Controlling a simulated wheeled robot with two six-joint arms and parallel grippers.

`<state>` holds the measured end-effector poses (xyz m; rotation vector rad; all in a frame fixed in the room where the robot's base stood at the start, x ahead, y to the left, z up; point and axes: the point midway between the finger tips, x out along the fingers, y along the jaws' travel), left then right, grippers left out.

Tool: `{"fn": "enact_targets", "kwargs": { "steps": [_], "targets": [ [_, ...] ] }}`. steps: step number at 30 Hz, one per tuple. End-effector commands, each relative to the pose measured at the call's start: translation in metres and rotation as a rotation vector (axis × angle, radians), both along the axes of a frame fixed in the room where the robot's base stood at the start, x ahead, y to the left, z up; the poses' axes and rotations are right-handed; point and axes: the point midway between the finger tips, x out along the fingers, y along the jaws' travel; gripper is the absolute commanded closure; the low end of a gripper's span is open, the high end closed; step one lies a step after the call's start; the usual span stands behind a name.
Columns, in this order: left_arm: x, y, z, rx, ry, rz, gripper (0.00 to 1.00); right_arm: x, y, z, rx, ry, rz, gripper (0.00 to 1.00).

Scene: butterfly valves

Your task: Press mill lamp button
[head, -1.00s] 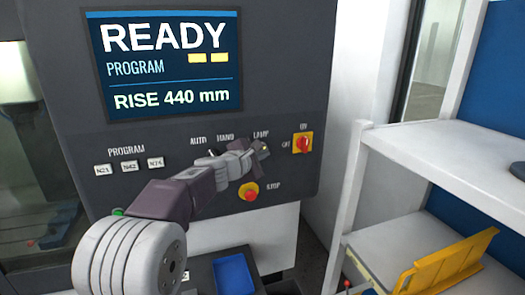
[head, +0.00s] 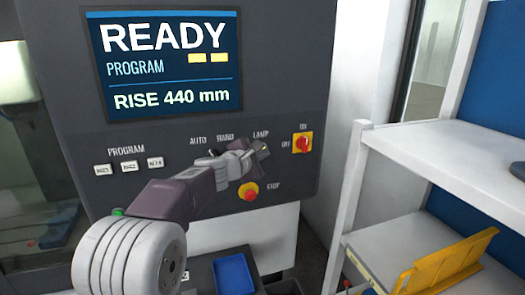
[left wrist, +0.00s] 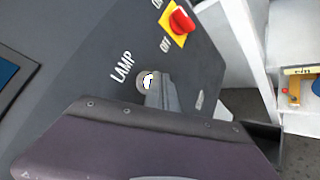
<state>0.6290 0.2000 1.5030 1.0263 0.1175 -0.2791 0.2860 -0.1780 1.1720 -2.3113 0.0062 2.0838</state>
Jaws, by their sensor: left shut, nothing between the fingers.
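The mill's dark control panel (head: 285,110) fills the middle of the head view. The lamp button sits under the word LAMP; in the head view my gripper covers most of it. In the left wrist view the lamp button (left wrist: 146,80) shows as a small round pale button, partly behind my fingers. My left gripper (head: 264,150) is shut and empty, its tips at the panel just below the LAMP label. The fingers (left wrist: 160,90) also show in the left wrist view, overlapping the button's edge; I cannot tell whether they touch it. My right gripper is not in view.
A red stop knob (head: 248,191) is just below my gripper, and a red-yellow on/off switch (head: 302,142) is to its right. Program buttons (head: 129,166) are at left. The screen (head: 165,62) reads READY. A white shelf (head: 440,145) stands at right.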

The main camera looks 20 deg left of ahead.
Motion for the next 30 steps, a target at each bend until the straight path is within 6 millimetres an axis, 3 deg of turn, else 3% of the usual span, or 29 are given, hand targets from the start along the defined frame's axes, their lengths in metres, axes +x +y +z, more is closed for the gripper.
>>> {"fn": "enact_targets", "kwargs": {
  "steps": [16,30],
  "targets": [
    [0.0077,0.0051,0.0002,0.001,0.0,0.001,1.0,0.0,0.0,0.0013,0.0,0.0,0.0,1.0],
    [0.0007,0.0008,-0.0016,0.001,-0.001,0.0,1.0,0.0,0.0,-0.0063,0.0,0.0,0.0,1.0]
  ]
}}
